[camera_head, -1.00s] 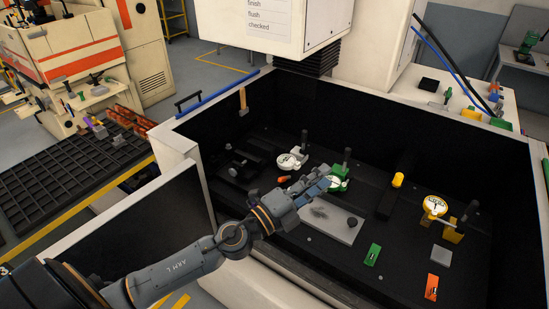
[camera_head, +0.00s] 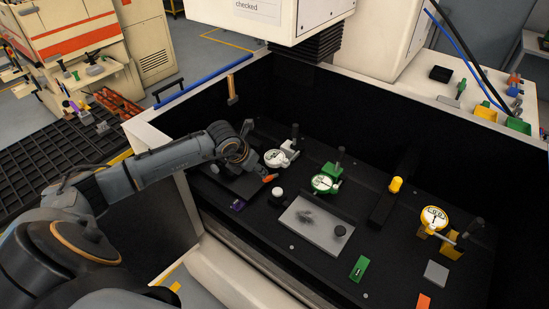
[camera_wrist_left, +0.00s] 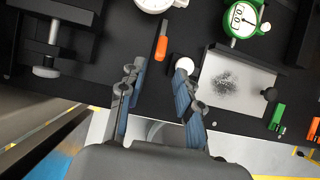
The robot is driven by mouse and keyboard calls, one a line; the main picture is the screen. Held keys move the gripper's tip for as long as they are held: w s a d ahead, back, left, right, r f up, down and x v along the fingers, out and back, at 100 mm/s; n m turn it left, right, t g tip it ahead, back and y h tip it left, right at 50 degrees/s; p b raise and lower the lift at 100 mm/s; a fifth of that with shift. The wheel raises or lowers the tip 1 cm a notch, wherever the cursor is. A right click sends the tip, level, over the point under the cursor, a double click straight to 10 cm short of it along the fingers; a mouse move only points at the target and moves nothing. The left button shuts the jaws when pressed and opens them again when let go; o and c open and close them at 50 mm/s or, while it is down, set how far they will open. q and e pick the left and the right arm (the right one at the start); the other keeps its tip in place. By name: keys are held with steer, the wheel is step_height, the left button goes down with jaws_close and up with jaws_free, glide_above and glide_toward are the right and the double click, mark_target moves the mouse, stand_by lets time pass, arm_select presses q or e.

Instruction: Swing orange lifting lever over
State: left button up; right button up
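The orange lever (camera_head: 270,178) is small and lies near the white dial gauge (camera_head: 274,158) on the dark machine bed. In the left wrist view the orange lever (camera_wrist_left: 161,47) points down the picture, just beyond the fingertips. My left gripper (camera_wrist_left: 155,76) is open and empty there, its two fingers spread below the lever. A white round knob (camera_wrist_left: 183,64) is close to the right fingertip; I cannot tell whether they touch. In the head view my left gripper (camera_head: 254,168) is beside the lever, partly hidden by its own wrist. My right gripper is not in view.
A green dial gauge (camera_head: 324,183) and a grey plate with a black knob (camera_head: 310,226) are to the right. A yellow gauge (camera_head: 434,218) stands farther right. A clamp-like block (camera_wrist_left: 50,50) is on the left in the wrist view. Dark walls enclose the bed.

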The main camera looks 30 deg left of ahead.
mark_target(272, 179)
arm_select(q)
steer(key=b+x, duration=0.4)
steer(key=x, duration=0.3)
steer(key=shift+w+d, duration=0.1)
steer(key=shift+d, duration=0.05)
steer(key=shift+w+f+b, duration=0.1)
steer(key=shift+f+b, duration=0.2)
steer(key=shift+f, duration=0.1)
steer(key=shift+r, duration=0.15)
steer(key=shift+w+f+b, duration=0.2)
steer(key=shift+f+b, duration=0.1)
steer(key=shift+b, duration=0.1)
steer(key=shift+c, duration=0.2)
jaws_close()
